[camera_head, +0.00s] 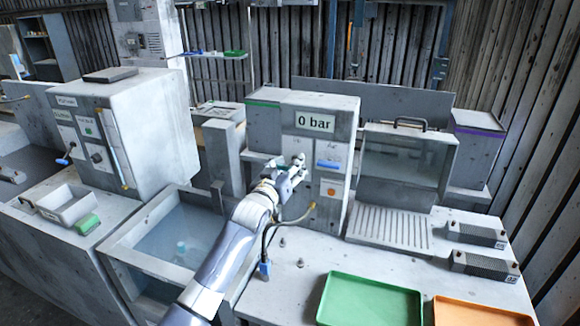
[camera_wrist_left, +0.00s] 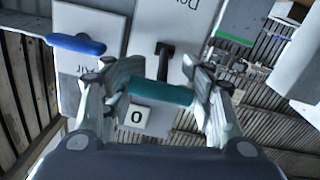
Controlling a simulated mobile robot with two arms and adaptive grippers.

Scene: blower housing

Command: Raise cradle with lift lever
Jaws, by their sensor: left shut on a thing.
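My left gripper (camera_head: 292,172) is at the front panel of the grey cabinet with the "0 bar" display (camera_head: 315,121). The left wrist view shows its two fingers (camera_wrist_left: 165,95) on either side of a teal lever handle (camera_wrist_left: 160,92), shut on it. The handle sits on a dark stem from a light plate with partly cut-off lettering. In the head view the gripper mostly hides this lever. A blue handle (camera_head: 329,164) is beside it to the right; it also shows in the left wrist view (camera_wrist_left: 76,44). I cannot pick out the cradle with certainty. My right gripper is not in view.
A water-filled tank (camera_head: 120,246) stands below my left arm. A hose with a blue end (camera_head: 265,268) is on the bench near the arm. A green tray (camera_head: 325,312) and an orange tray (camera_head: 440,312) lie at the front right. A clear-fronted box (camera_head: 402,160) stands right of the cabinet.

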